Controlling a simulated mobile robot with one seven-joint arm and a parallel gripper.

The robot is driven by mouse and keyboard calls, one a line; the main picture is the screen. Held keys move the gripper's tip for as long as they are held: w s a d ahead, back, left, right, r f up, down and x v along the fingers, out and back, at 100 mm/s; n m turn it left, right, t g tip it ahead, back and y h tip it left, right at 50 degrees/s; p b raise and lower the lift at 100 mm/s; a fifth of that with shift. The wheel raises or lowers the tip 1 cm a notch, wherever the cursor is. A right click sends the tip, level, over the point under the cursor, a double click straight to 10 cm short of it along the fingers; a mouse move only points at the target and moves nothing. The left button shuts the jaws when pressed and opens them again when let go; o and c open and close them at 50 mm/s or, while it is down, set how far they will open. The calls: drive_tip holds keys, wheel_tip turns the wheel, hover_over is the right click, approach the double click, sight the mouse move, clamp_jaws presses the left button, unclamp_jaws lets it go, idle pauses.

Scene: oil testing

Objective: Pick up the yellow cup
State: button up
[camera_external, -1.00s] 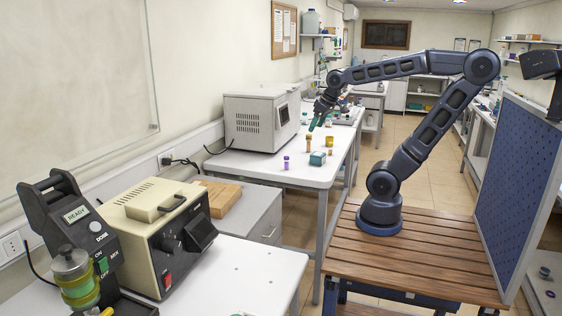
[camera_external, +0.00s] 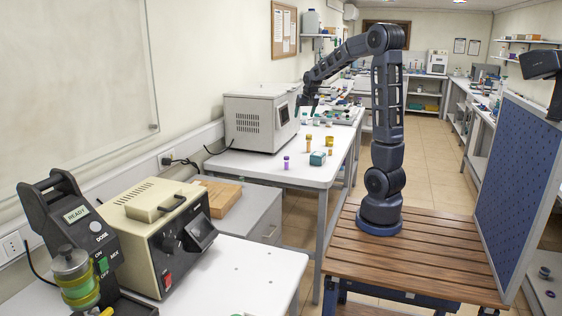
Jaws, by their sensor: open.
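The yellow cup (camera_external: 329,141) is small and stands on the white table (camera_external: 283,167), right of the white box-shaped machine. My gripper (camera_external: 305,113) is open and points down. In the picture it is above and to the left of the yellow cup, near the machine's front. I see nothing held in it, though the fingers are small and dark here. A tan vial (camera_external: 309,144) stands just left of the yellow cup. The cup is in plain view and the gripper is apart from it.
The white machine (camera_external: 256,122) stands at the table's left. A teal box (camera_external: 318,158) and a purple vial (camera_external: 286,163) stand in front of the cup. More small items crowd the table behind. A blue perforated panel (camera_external: 520,180) stands right of my base.

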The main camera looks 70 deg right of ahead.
drive_tip(key=s+d+f+m+g, duration=0.1)
drive_tip(key=s+d+f+m, duration=0.3)
drive_tip(key=d, duration=0.6)
drive_tip(key=s+d+f+g+h, duration=0.1)
drive_tip(key=s+d+f, duration=0.1)
drive_tip(key=d+f, duration=0.7)
drive_tip(key=s+d+f+m, duration=0.1)
drive_tip(key=s+d+f, duration=0.2)
drive_tip(key=d, duration=0.9)
drive_tip(key=x, duration=0.9)
drive_tip(key=shift+w+d+f, duration=0.1)
drive_tip(key=shift+f, duration=0.25)
drive_tip(key=shift+h, duration=0.3)
drive_tip(key=c, duration=1)
